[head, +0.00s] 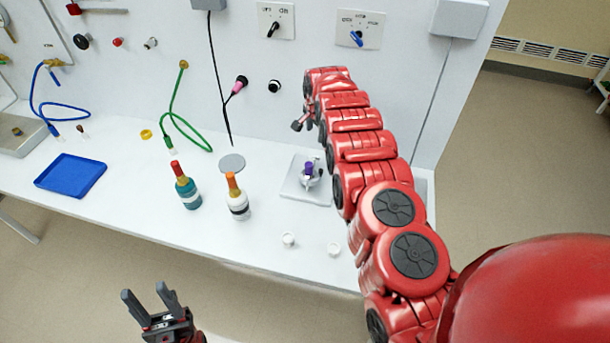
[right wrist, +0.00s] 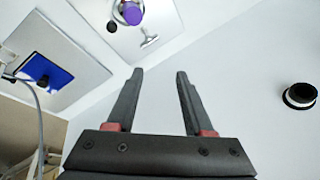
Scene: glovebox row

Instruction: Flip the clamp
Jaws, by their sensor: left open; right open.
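The clamp (head: 310,180) is a small metal fitting with a purple knob. It sits on a light square plate (head: 295,190) on the white bench, left of my right arm. In the right wrist view the purple knob (right wrist: 133,13) and metal parts are cut by the top edge, beyond the fingertips. My right gripper (right wrist: 158,75) is open and empty, apart from the clamp. In the head view it shows small (head: 298,123), above the clamp in the picture and partly hidden by my arm. My left gripper (head: 146,291) is open and empty, in front of the bench.
Two bottles (head: 187,190) (head: 238,203) stand left of the plate, near a grey disc (head: 232,163). Two small white cups (head: 288,239) (head: 334,248) are near the front edge. A blue tray (head: 71,176) lies far left. Dials, hoses and a hanging cable are on the wall.

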